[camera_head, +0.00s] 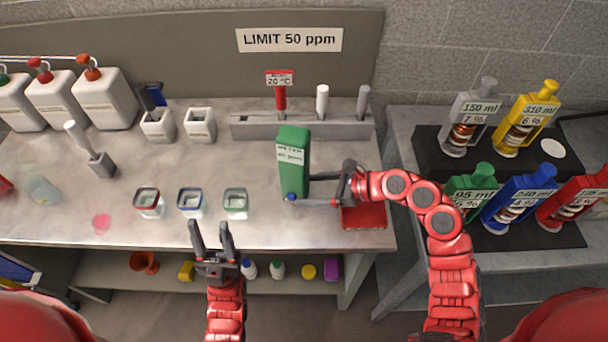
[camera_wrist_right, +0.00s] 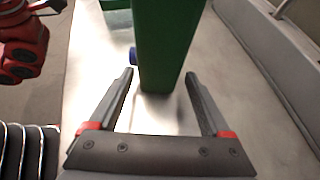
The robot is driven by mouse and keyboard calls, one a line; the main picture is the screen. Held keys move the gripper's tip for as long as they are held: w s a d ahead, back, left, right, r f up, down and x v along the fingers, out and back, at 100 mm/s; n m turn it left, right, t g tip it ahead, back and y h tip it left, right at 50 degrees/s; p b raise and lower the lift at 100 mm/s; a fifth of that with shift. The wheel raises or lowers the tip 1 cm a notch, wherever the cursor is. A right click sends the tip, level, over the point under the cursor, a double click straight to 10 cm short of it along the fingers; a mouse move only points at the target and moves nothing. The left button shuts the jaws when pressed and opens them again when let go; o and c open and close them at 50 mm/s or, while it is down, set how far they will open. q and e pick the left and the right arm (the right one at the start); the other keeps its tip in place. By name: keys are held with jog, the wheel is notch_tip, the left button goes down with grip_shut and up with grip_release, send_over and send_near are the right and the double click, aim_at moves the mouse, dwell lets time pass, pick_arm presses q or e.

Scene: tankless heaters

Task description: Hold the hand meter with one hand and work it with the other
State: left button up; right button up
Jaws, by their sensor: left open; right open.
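The hand meter (camera_head: 293,170) is a tall green box standing upright on the bench, with a white label that seems to give a ppm reading. A blue knob or button (camera_head: 291,197) is low on its front. My right gripper (camera_head: 318,190) is open at the meter's right side. In the right wrist view the green meter (camera_wrist_right: 168,40) stands just ahead of and between the open fingers (camera_wrist_right: 159,82), with no grip on it. The blue part (camera_wrist_right: 133,56) shows at its left edge. My left gripper (camera_head: 210,228) is open and empty at the bench's front edge, left of the meter.
Three small jars, one a blue-rimmed jar (camera_head: 190,202), stand left of the meter. A red block (camera_head: 364,215) lies under my right wrist. A grey rack (camera_head: 300,127) with upright probes stands behind. Labelled bottles (camera_head: 467,115) stand on the right table. A pink spill (camera_head: 101,223) is at left.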

jog(key=shift+w+a+f, duration=0.2)
jog(key=shift+a+f, duration=0.05)
jog(key=shift+a, duration=0.2)
jog(key=c, duration=1)
jog(key=o, duration=1.2)
jog(key=shift+o, duration=0.2)
jog(key=v, duration=1.2)
